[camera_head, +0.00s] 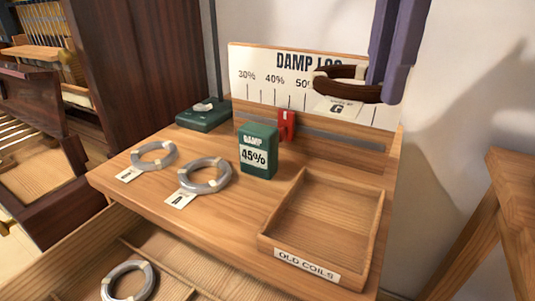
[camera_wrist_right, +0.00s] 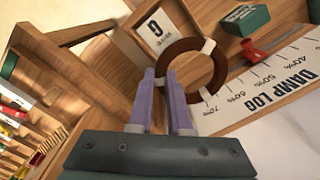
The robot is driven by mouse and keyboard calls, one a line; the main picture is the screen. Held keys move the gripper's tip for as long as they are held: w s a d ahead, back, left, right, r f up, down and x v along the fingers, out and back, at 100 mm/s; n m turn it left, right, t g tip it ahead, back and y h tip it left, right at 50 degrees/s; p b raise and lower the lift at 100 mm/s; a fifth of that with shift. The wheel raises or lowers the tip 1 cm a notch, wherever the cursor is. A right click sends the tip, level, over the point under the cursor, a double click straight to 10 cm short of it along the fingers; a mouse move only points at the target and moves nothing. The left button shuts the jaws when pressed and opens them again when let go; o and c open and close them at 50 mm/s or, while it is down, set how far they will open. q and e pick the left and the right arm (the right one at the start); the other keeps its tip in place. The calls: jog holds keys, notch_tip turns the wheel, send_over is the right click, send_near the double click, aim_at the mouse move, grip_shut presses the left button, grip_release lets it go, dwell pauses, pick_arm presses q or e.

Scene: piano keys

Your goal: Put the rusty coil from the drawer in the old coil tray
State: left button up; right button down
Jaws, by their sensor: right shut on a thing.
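The rusty coil (camera_head: 345,92) is a dark brown ring with pale bands and a white letter tag. It hangs in the air at the upper right in the head view. My right gripper (camera_wrist_right: 168,76), with purple fingers, is shut on the edge of the coil (camera_wrist_right: 222,72). The old coil tray (camera_head: 330,222) is an empty, shallow wooden tray labelled OLD COILS at the bench's front right. The held coil is above and behind it, apart from it. The open drawer (camera_head: 190,262) is at the lower left. My left gripper is out of view.
Two grey coils (camera_head: 205,175) (camera_head: 154,156) with tags lie on the bench, left of a green damp meter (camera_head: 258,152) reading 45%. Another grey coil (camera_head: 129,284) is in the drawer. The damp log board (camera_head: 262,85), with a red slider (camera_head: 287,126), stands behind.

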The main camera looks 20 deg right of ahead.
pick_arm(q)
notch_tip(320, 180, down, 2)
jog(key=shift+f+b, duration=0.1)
jog(key=shift+b, duration=0.7)
pick_arm(e)
send_over(346, 233)
notch_tip(346, 233, down, 15)
jog(key=shift+r, duration=0.2)
pick_arm(q)
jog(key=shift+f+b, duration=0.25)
jog(key=shift+b, duration=0.05)
pick_arm(e)
jog(key=shift+f, duration=2)
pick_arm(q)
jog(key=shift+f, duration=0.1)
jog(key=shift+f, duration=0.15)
pick_arm(e)
jog(key=shift+f, duration=0.25)
jog(key=c, duration=0.8)
grip_release()
jog(key=shift+r, duration=0.1)
jog(key=shift+c, duration=0.2)
